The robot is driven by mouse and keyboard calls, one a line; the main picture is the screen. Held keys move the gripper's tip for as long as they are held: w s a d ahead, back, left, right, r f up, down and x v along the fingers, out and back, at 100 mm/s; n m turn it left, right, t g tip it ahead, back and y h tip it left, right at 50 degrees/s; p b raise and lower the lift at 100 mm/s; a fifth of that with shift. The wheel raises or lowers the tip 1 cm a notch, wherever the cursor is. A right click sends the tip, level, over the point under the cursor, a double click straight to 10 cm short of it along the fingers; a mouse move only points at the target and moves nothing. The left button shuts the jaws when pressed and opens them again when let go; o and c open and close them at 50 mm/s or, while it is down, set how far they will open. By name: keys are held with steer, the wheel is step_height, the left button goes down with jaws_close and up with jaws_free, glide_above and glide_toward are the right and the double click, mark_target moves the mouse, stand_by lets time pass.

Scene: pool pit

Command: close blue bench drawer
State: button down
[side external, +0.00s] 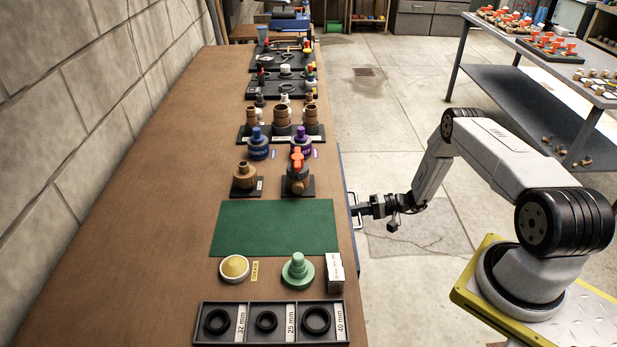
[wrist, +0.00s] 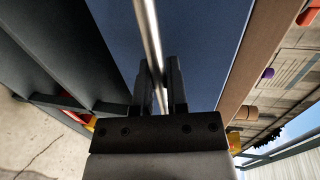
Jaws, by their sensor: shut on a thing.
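The blue drawer front (wrist: 205,45) fills the middle of the wrist view, with a long metal bar handle (wrist: 150,30) across it. My gripper (wrist: 160,75) has its two dark fingers on either side of the bar and is shut on it. In the side external view my gripper (side external: 360,208) reaches the bench's right edge from the aisle side. Only a thin blue strip of the drawer (side external: 346,180) shows there, close along the bench edge. The drawer's inside is hidden in both views, and I cannot tell how far it stands out.
The brown bench top (side external: 160,200) carries a green mat (side external: 273,228), a ring tray (side external: 270,322), valve fittings and tool trays. A small white box (side external: 335,272) stands near the edge by my gripper. The concrete floor is clear between the bench and the metal table (side external: 545,95).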

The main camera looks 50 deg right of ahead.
steer(key=shift+r+x, duration=0.15)
steer(key=shift+x, duration=0.65)
steer(key=shift+r+x, duration=0.2)
steer(key=shift+x, duration=0.6)
steer(key=shift+w, duration=0.1)
steer(key=c, duration=0.7)
jaws_free()
steer(key=shift+a, duration=0.1)
steer(key=v, duration=0.8)
steer(key=shift+w, duration=0.1)
